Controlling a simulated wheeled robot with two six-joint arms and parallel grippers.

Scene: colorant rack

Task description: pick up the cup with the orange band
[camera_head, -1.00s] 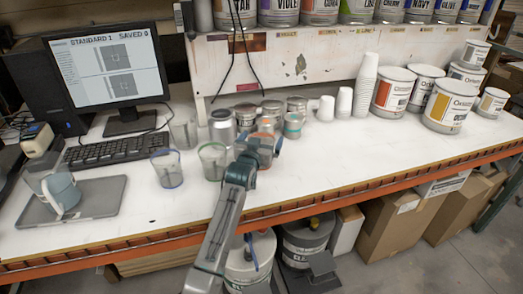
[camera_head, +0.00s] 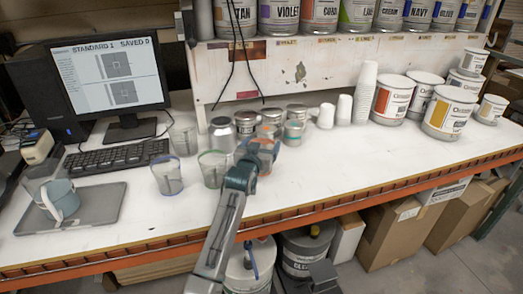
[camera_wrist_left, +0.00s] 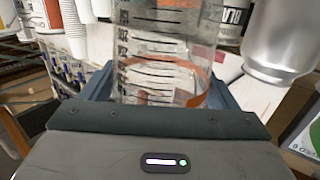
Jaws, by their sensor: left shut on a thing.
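The clear cup with the orange band (camera_wrist_left: 160,70) stands between the fingers of my left gripper in the left wrist view. It has dark measuring marks, and the orange band shows low on it. In the head view my left gripper (camera_head: 259,151) is shut on this cup, over the white bench among the other cups and cans. The gripper hides much of the cup there, and I cannot tell whether its base touches the bench.
A green-banded cup (camera_head: 213,169) and a blue-banded cup (camera_head: 167,175) stand left of my gripper. White cup stacks (camera_head: 365,93) are further right. The bench's front right is clear.

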